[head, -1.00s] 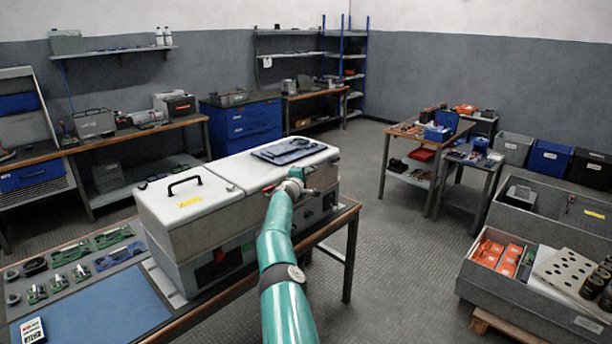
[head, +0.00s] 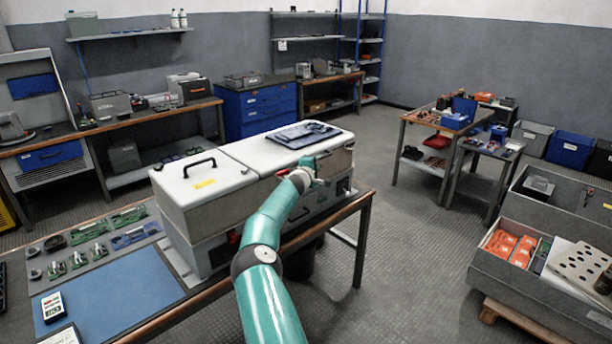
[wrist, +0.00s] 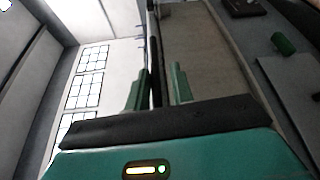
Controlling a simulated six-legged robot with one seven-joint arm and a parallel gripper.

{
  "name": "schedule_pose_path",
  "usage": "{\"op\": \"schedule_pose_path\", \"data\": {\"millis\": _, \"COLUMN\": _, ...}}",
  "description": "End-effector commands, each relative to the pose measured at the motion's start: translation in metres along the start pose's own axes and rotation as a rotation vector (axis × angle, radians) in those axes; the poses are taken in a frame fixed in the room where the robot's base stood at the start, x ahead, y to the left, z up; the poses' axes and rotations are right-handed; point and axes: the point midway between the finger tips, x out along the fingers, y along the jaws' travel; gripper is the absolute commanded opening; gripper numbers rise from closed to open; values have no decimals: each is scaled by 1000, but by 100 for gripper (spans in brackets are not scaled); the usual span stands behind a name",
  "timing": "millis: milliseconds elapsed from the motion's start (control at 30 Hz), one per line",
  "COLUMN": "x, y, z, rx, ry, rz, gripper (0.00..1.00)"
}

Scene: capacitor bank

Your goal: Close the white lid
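A long grey case (head: 215,215) stands on the workbench in the head view. Its white lid (head: 203,178) has a black handle and a yellow label and looks flat on top. A second white section (head: 258,152) lies beside it to the right, with a dark flat tray (head: 305,136) on it. My gripper (head: 311,165) is at the front side of that right section, near its upper edge; its fingertips are hard to make out there. In the wrist view my gripper (wrist: 158,87) has its two teal fingers apart, with a dark edge running between them.
A blue mat (head: 110,290) and green circuit boards (head: 90,255) lie left of the case on the bench (head: 225,290). Grey crates (head: 540,270) with orange parts stand at right. The floor (head: 420,250) between bench and crates is open.

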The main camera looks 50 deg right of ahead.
Motion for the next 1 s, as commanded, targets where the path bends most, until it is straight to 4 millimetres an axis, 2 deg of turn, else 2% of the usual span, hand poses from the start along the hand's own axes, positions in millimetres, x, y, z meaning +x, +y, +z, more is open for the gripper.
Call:
{"op": "schedule_pose_path", "data": {"millis": 67, "x": -10, "y": -6, "z": -4, "rx": -8, "ry": 3, "rz": -6, "gripper": 20}}
{"op": "schedule_pose_path", "data": {"millis": 700, "x": -96, "y": -1, "z": 0, "rx": -1, "ry": -2, "rz": -1, "gripper": 20}}
{"op": "schedule_pose_path", "data": {"millis": 1000, "x": -106, "y": 0, "z": 0, "rx": 1, "ry": -1, "rz": 0, "gripper": 20}}
